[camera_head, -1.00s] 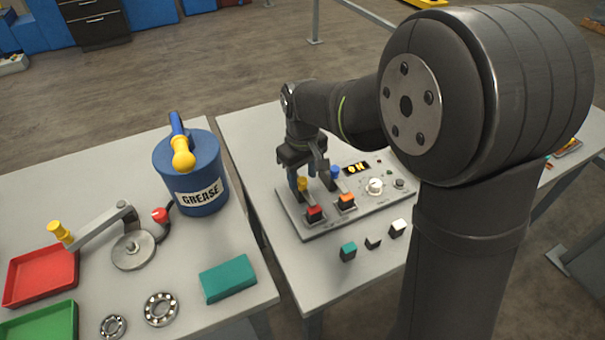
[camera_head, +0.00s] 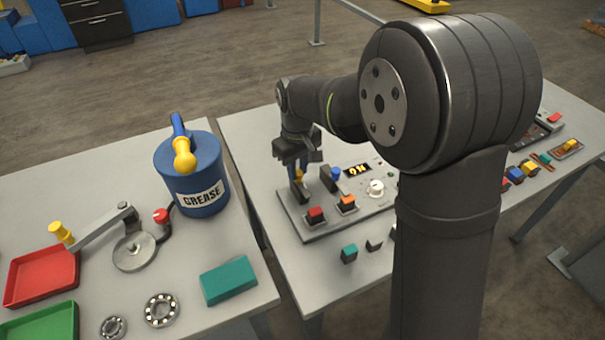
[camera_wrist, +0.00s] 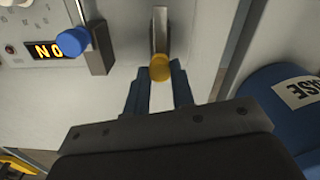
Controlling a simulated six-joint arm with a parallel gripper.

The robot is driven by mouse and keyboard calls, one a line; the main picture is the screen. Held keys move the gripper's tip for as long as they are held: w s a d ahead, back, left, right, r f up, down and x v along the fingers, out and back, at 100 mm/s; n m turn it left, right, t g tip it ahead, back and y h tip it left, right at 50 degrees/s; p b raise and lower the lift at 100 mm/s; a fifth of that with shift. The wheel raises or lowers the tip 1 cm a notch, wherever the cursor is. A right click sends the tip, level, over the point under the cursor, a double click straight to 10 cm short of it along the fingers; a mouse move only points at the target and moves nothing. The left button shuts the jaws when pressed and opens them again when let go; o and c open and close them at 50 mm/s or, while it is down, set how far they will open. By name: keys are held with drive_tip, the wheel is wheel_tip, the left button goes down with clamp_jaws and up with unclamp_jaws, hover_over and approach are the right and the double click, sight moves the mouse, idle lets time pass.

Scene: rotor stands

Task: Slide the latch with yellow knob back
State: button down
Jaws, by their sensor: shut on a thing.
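The yellow knob (camera_wrist: 160,68) tops a grey metal latch (camera_wrist: 160,30) on the light-grey control panel (camera_head: 312,233). The knob also shows, partly covered, in the head view (camera_head: 299,175). My gripper (camera_head: 297,181) points down over the panel's left end. Its two blue fingers are shut on the yellow knob, one on each side, as the wrist view (camera_wrist: 158,76) shows.
A second latch with a blue knob (camera_wrist: 72,41) stands close beside. Red (camera_head: 316,213) and orange (camera_head: 347,201) switches sit in front. A lit display (camera_head: 357,169) and white dial (camera_head: 376,188) are to the right. A blue grease drum (camera_head: 192,170) stands left.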

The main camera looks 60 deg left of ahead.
drive_tip(key=shift+a+r, duration=0.1)
drive_tip(key=shift+a, duration=0.25)
drive_tip(key=c, duration=1.2)
unclamp_jaws()
wheel_tip(320, 180, up, 17)
drive_tip(key=shift+r, duration=0.15)
wheel_tip(320, 180, down, 18)
drive_tip(key=shift+r, duration=0.25)
